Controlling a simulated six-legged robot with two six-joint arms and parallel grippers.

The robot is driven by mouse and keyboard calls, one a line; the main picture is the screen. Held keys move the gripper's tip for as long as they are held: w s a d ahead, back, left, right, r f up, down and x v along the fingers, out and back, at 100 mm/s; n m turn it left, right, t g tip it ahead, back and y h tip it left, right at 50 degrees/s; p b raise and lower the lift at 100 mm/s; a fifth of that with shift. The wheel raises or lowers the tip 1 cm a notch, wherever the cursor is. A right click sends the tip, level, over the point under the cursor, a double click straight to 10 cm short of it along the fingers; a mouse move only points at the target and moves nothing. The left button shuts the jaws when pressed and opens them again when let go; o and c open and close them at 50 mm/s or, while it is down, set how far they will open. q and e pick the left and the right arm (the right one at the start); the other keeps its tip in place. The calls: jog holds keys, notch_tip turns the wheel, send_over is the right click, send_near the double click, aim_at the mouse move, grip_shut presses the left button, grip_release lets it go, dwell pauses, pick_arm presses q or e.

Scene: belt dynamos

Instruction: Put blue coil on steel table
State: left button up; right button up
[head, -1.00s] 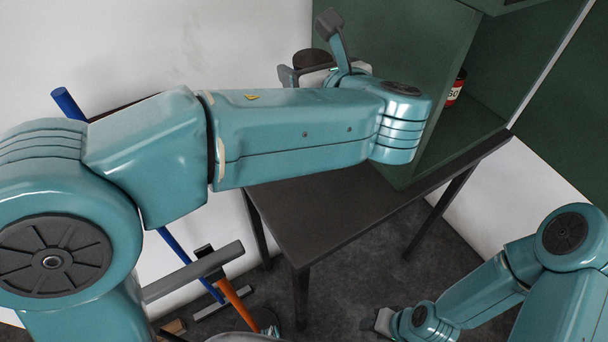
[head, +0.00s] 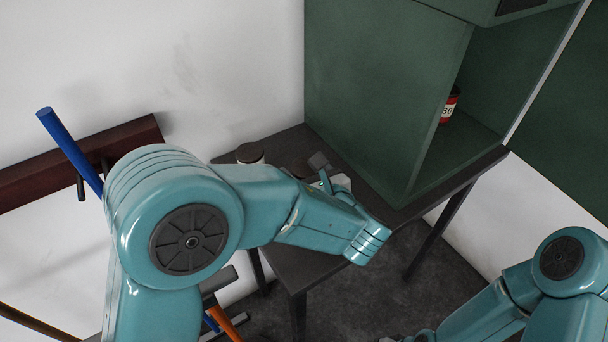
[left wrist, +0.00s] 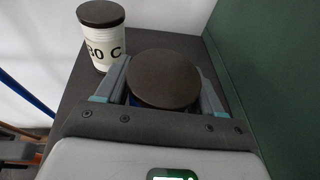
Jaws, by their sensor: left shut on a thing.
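My left gripper (head: 316,173) is low over the dark table (head: 285,262), close to the green cabinet. It is shut on a round thing with a flat dark brown top, whose top (left wrist: 165,78) shows between the fingers in the left wrist view. A little blue shows under that top, so it looks like the blue coil (head: 296,167). Its lower part is hidden, and I cannot tell whether it touches the table. My right gripper (head: 389,339) is barely in view at the bottom edge, and its jaws are hidden.
A white canister (left wrist: 99,50) with a dark lid and a label reading "80 C" stands on the table beside the held thing. A green cabinet (head: 385,90) rises from the table's back right, with a red can (head: 449,106) inside. A blue pole (head: 68,145) leans at left.

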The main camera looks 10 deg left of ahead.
pick_arm(q)
jog(key=shift+w+f, duration=0.15)
jog(key=shift+f, duration=0.45)
jog(key=shift+s+r, duration=0.15)
jog(key=shift+s, duration=0.1)
jog(key=shift+w, duration=0.1)
jog(key=o, duration=1.4)
jog(key=shift+w+f, duration=0.1)
jog(key=shift+f, duration=0.15)
jog(key=shift+r, duration=0.1)
